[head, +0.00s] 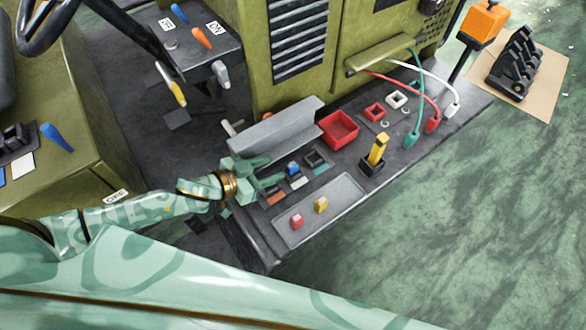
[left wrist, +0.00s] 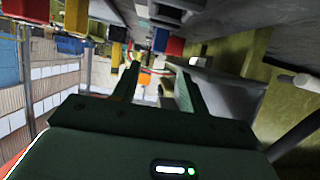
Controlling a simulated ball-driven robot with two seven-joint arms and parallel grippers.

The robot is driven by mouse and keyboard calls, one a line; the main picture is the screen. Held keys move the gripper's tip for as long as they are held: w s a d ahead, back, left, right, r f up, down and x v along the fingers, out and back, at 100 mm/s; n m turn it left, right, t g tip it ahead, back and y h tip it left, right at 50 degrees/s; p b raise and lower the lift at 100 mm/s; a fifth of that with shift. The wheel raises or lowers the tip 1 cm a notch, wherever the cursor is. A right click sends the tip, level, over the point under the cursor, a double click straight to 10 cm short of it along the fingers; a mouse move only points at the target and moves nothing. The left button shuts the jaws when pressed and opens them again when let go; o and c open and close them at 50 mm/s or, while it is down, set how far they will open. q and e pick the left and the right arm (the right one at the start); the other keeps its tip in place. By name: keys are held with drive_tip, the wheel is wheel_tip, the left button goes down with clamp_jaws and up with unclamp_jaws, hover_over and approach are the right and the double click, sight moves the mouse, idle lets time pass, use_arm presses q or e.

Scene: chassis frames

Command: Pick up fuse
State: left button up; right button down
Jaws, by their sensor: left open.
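A red fuse (head: 297,221) and a yellow fuse (head: 321,205) lie apart in a shallow grey tray at the front of the dark bench. A blue fuse (head: 292,168) stands in a row of holders behind the tray. My left gripper (head: 270,171) is open, low over the bench's left end, just left of the blue fuse. In the left wrist view my open fingers (left wrist: 157,78) show nothing clearly between them. Red, blue and yellow blocks show beyond them, but I cannot match each one to a fuse. My right gripper is not in view.
The grey tray (head: 345,191) has bare room on its right. A grey sloped cover (head: 275,132) rises close behind my left gripper. A red bin (head: 339,127), a yellow-handled switch (head: 376,151) and cables with plugs (head: 433,124) stand further right.

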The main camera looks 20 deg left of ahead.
sight(291, 164)
use_arm(q)
drive_tip(key=shift+x, duration=1.2)
drive_tip(key=b+x, duration=0.1)
drive_tip(key=x, duration=0.4)
drive_tip(key=shift+d+f+b, duration=0.25)
drive_tip(key=shift+b, duration=0.15)
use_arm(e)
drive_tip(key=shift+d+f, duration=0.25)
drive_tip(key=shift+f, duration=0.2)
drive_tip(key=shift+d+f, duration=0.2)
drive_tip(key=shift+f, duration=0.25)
use_arm(q)
clamp_jaws()
